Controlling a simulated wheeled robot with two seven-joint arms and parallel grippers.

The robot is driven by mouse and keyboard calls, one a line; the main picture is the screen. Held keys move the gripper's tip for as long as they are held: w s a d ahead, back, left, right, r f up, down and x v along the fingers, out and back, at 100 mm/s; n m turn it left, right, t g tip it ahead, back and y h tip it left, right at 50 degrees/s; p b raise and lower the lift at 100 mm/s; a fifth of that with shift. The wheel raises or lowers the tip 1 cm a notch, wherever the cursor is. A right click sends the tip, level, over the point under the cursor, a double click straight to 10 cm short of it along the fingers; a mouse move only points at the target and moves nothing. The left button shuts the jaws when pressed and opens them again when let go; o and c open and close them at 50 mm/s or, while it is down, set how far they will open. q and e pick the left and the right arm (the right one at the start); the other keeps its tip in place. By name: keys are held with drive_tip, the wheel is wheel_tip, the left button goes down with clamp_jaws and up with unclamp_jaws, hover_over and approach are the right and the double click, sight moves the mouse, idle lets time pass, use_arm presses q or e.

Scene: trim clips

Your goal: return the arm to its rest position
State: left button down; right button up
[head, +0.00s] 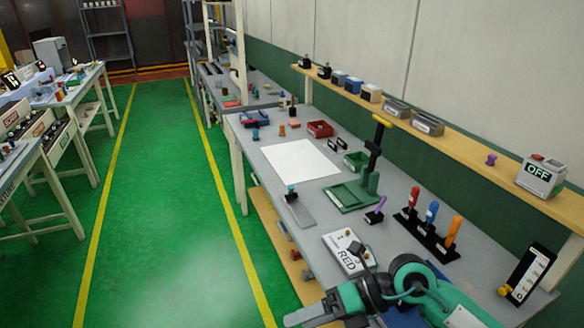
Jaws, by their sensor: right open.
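My right arm comes in at the bottom right, over the near end of the grey workbench (400,208). My right gripper (306,316) points left, past the bench's front edge. Its fingers are open, and I see nothing between them. The lower part of the gripper is cut off by the picture's bottom edge. My left gripper does not show. A white box marked RED (343,250) lies just behind my right gripper, with a dark part by its right edge, close to my wrist.
A rack with red, blue and orange-handled tools (428,236), a green press stand (352,195) and a white sheet (300,160) are on the bench. A dark phone-like panel (530,273) stands near my arm. The green floor aisle (165,220) at left is clear.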

wheel_tip(320, 180, up, 12)
drive_tip(key=w+m+t+y, duration=0.2)
drive_tip(key=m+t+y, duration=0.7)
drive_tip(key=m+t, duration=0.15)
drive_tip(key=w+d+m+t+h, duration=0.5)
drive_tip(key=d+m+t+h, duration=0.45)
drive_tip(key=m, duration=0.45)
drive_tip(key=d+f+m+g+h, duration=0.2)
drive_tip(key=d+f+m+h, duration=0.6)
drive_tip(key=f+m+h, duration=0.5)
drive_tip(key=s+d+f+m+g+y, duration=0.1)
drive_tip(key=s+d+f+m+g, duration=0.1)
drive_tip(key=s+f+g, duration=1.45)
drive_tip(key=s+f+t, duration=0.1)
drive_tip(key=s+f, duration=0.2)
drive_tip(key=f, duration=1.4)
drive_tip(key=s+f+t, duration=0.1)
drive_tip(key=s+f, duration=0.2)
drive_tip(key=f, duration=1.3)
drive_tip(key=s+d+f, duration=0.2)
drive_tip(key=s+f, duration=0.7)
drive_tip(key=f, duration=0.1)
drive_tip(key=s+d+f, duration=0.1)
drive_tip(key=s+f, duration=0.8)
drive_tip(key=shift+s+d+f+g, duration=0.25)
drive_tip(key=shift+d+f+g, duration=0.1)
drive_tip(key=shift+g, duration=0.1)
